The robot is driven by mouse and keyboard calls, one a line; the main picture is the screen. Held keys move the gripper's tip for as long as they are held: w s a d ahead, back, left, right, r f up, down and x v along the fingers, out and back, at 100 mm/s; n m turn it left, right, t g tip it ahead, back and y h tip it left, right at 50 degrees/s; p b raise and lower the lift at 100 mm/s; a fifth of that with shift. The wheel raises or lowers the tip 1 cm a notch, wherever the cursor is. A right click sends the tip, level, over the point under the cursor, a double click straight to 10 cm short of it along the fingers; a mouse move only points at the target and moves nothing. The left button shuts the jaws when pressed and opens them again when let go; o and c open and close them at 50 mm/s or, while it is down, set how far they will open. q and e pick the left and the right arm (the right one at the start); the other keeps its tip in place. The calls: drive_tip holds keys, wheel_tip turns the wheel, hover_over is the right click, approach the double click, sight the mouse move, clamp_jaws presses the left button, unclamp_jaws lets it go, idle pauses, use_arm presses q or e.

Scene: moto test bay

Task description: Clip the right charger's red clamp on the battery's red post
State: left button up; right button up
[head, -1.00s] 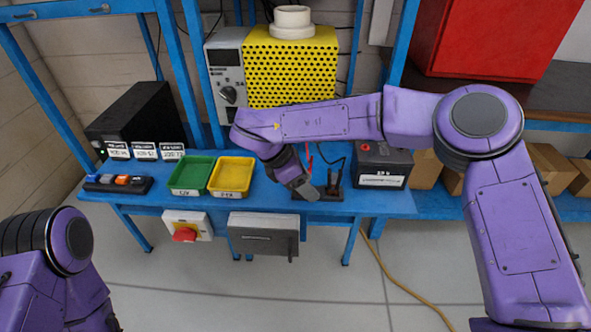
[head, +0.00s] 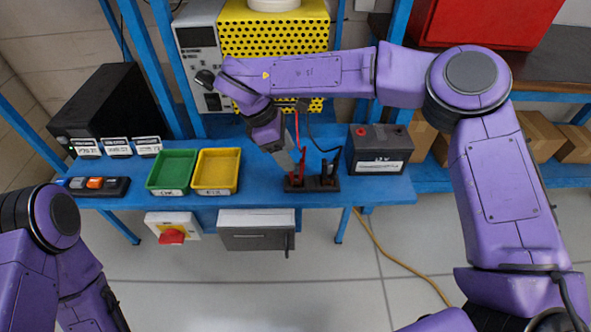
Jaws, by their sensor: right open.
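The battery (head: 380,143) is a dark box with a white label on the right part of the blue bench. Its red post (head: 361,131) shows at the top left. The red clamp (head: 301,168) and the black clamp (head: 325,172) stand upright in a dark holder (head: 312,186) left of the battery, with red and black cables running up behind them. My right gripper (head: 291,171) is open, pointing down at the red clamp from its left. I cannot tell whether the fingers touch it. My left arm is at the lower left; its gripper is out of view.
A green tray (head: 172,171) and a yellow tray (head: 217,171) stand left of the holder. A yellow perforated box (head: 273,32) and a black box (head: 108,103) stand behind. The bench between holder and battery is mostly clear.

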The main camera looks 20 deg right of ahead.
sight(299, 168)
drive_tip(key=shift+s+d+f, duration=0.15)
drive_tip(key=shift+d+f, duration=0.25)
drive_tip(key=shift+f, duration=0.2)
drive_tip(key=shift+a, duration=0.1)
drive_tip(key=shift+d+f+p, duration=0.2)
drive_tip(key=shift+f+p, duration=0.1)
drive_tip(key=p+x, duration=0.1)
drive_tip(key=x, duration=0.3)
drive_tip(key=shift+d+r, duration=0.1)
drive_tip(key=shift+d, duration=0.05)
drive_tip(key=shift+d+f, duration=0.1)
drive_tip(key=shift+f, duration=0.2)
drive_tip(key=c, duration=1)
